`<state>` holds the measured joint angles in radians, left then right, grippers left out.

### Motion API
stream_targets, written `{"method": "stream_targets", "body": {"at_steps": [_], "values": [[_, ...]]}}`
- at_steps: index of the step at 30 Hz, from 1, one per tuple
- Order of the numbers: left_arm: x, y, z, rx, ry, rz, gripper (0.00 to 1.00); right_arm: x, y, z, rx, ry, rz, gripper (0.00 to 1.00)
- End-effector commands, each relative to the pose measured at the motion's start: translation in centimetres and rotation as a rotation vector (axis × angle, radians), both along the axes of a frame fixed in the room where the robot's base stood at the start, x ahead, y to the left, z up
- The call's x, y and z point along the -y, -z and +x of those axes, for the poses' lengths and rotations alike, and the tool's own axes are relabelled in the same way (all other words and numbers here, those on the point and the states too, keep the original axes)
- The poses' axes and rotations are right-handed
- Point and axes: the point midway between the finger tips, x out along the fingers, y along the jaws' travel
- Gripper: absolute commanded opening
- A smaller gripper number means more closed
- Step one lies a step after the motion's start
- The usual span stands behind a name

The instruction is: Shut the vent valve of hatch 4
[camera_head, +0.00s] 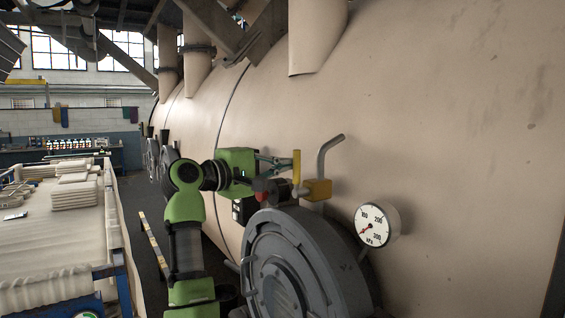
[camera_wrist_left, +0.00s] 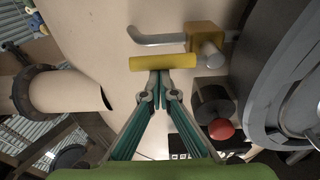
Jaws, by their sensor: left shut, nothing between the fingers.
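The vent valve (camera_head: 318,190) is a yellow block with a bent grey pipe above the round grey hatch (camera_head: 290,262). Its yellow lever handle (camera_head: 297,167) stands upright. In the left wrist view the handle (camera_wrist_left: 162,63) lies across the picture, just beyond my fingertips. My left gripper (camera_head: 289,164) is shut and empty, its tips at the handle's side. They touch it or nearly so; I cannot tell which. The valve block (camera_wrist_left: 205,37) is right of the handle there. No hatch number is readable. My right gripper is not in view.
A black cylinder (camera_head: 279,189) with a red knob (camera_head: 262,197) sits just below the handle. A pressure gauge (camera_head: 373,224) is right of the hatch. The large beige vessel (camera_head: 440,110) fills the right. A cart with white fabric (camera_head: 70,215) stands left.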

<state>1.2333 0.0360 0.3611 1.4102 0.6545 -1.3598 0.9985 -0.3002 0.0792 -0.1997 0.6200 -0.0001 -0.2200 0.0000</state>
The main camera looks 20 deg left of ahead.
Motion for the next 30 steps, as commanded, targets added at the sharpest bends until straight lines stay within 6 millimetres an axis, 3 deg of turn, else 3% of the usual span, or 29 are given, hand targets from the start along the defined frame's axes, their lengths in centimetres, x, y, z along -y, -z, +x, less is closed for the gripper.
{"method": "stream_targets", "body": {"at_steps": [30], "values": [[0.8, 0.0, -0.6, 0.083, 0.001, 0.107, 0.00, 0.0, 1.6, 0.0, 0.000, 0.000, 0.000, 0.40]]}}
